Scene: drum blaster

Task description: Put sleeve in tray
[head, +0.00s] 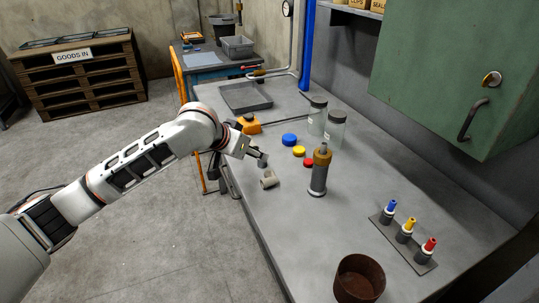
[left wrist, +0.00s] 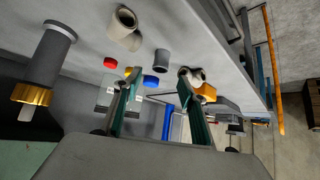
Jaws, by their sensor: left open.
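A darker grey cylinder (head: 262,162) stands close by the fingertips. In the left wrist view this cylinder (left wrist: 161,60) appears between the open, empty fingers. A pale ring-shaped piece (left wrist: 192,75) shows by the right-hand finger; I cannot tell whether it touches it. The shallow grey tray (head: 245,97) lies empty at the far end of the bench. My right gripper is not in view.
Blue (head: 289,140), yellow (head: 299,150) and red (head: 308,162) lids, two glass jars (head: 335,129) and a brass-collared grey cylinder (head: 319,172) stand right of the gripper. A rusty can (head: 359,280) and a rack (head: 403,240) are nearer. A green cabinet (head: 450,70) overhangs the right.

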